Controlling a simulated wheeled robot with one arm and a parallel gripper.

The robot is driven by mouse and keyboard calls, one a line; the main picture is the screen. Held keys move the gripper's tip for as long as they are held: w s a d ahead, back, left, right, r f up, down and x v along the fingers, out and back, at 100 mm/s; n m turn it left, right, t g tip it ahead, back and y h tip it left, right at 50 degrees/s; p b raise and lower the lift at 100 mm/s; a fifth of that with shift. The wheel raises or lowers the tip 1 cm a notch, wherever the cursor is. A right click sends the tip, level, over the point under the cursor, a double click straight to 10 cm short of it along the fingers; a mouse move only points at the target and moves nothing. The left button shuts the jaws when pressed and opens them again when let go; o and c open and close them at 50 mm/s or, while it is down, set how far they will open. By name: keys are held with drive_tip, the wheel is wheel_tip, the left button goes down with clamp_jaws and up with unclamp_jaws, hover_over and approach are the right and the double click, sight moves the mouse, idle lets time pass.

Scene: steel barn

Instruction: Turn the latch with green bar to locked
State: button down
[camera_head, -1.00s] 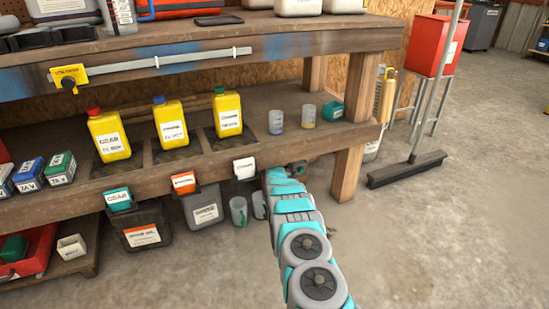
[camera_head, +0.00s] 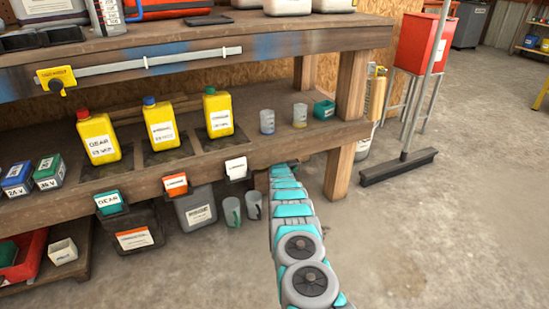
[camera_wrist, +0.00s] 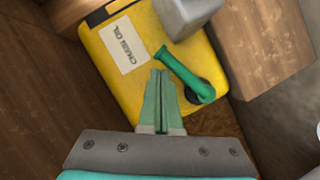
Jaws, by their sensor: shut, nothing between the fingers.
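In the wrist view a yellow box (camera_wrist: 118,72) carries a white label that reads like "CHAIN OIL". The latch's green bar (camera_wrist: 182,72) lies across its face, slanting from upper left down to a dark round pivot (camera_wrist: 197,92) at the lower right. My gripper (camera_wrist: 160,73) is shut and empty, its pale green fingertips just left of the bar, near its upper-left end. I cannot tell whether they touch it. In the head view my arm reaches to the shelf's right end; the gripper and the latch cannot be made out there.
A grey block (camera_wrist: 186,14) juts in at the top of the wrist view, close to the bar. A wooden beam (camera_wrist: 262,45) stands right of the box. In the head view, yellow bottles (camera_head: 162,125) and cups stand on the lower shelf (camera_head: 75,210). Open floor lies to the right.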

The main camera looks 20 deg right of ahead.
drive_tip(key=shift+d+f+m+g+y+b, duration=0.35)
drive_tip(key=shift+d+f+m+y, duration=0.2)
drive_tip(key=shift+f+m, duration=0.2)
drive_tip(key=shift+d+f, duration=0.1)
drive_tip(key=shift+d, duration=0.05)
drive_tip(key=shift+s, duration=0.15)
idle(0.6)
drive_tip(key=v, duration=0.7)
drive_tip(key=shift+s+p, duration=0.2)
drive_tip(key=shift+p, duration=0.1)
idle(0.7)
